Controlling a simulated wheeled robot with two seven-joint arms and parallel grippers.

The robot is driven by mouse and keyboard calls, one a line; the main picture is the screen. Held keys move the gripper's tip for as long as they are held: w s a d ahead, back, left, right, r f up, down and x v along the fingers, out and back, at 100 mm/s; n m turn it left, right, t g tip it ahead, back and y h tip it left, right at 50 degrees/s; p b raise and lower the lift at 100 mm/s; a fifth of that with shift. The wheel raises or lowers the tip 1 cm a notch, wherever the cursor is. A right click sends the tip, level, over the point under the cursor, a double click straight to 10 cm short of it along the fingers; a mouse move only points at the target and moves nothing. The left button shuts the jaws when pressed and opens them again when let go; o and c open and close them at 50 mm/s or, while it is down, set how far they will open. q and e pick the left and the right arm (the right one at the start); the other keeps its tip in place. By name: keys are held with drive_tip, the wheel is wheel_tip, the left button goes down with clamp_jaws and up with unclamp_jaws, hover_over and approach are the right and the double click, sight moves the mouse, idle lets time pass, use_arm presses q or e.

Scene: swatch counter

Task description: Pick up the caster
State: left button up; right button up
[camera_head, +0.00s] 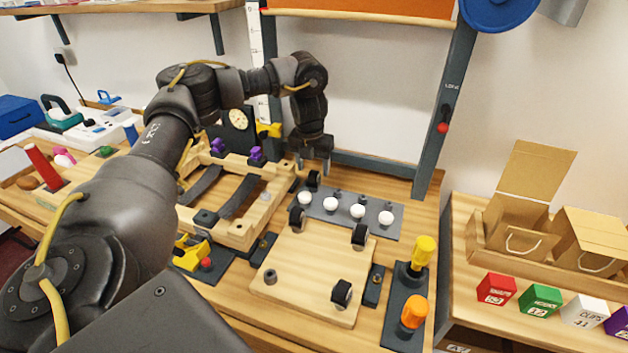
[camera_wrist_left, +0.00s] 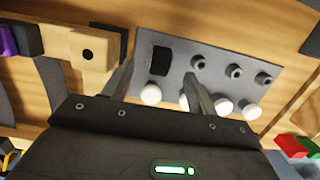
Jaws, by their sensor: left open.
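A black caster (camera_head: 313,180) stands at the left end of a grey plate (camera_head: 391,229), behind a wooden board (camera_head: 305,265). My left gripper (camera_head: 313,164) is open just above it, pointing down. In the left wrist view the caster (camera_wrist_left: 160,57) shows dark between the open fingers (camera_wrist_left: 157,72), with no contact visible. Other black casters sit on the board: one at its back left (camera_head: 297,217), one at its back right (camera_head: 359,236), one at its front right (camera_head: 341,292). A bare grey post (camera_head: 270,276) stands at the front left. My right gripper is not seen.
Several white balls (camera_head: 358,211) and small dark pegs (camera_wrist_left: 232,72) line the grey plate. A wooden frame (camera_head: 240,238) with purple knobs is left of it. Yellow (camera_head: 424,248) and orange (camera_head: 414,312) handled tools stand at right.

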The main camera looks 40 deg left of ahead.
sight(314, 172)
use_arm(q)
drive_tip(key=shift+s+f, duration=0.1)
drive_tip(key=shift+f, duration=0.05)
drive_tip(key=f, duration=0.2)
drive_tip(key=w+f+p, duration=0.1)
drive_tip(key=f, duration=0.1)
drive_tip(key=shift+a+f, duration=0.2)
drive_tip(key=shift+f, duration=0.15)
drive_tip(key=c, duration=1)
drive_tip(key=shift+c, duration=0.2)
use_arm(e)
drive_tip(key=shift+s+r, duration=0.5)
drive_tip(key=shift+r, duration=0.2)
use_arm(q)
drive_tip(key=shift+r, duration=0.15)
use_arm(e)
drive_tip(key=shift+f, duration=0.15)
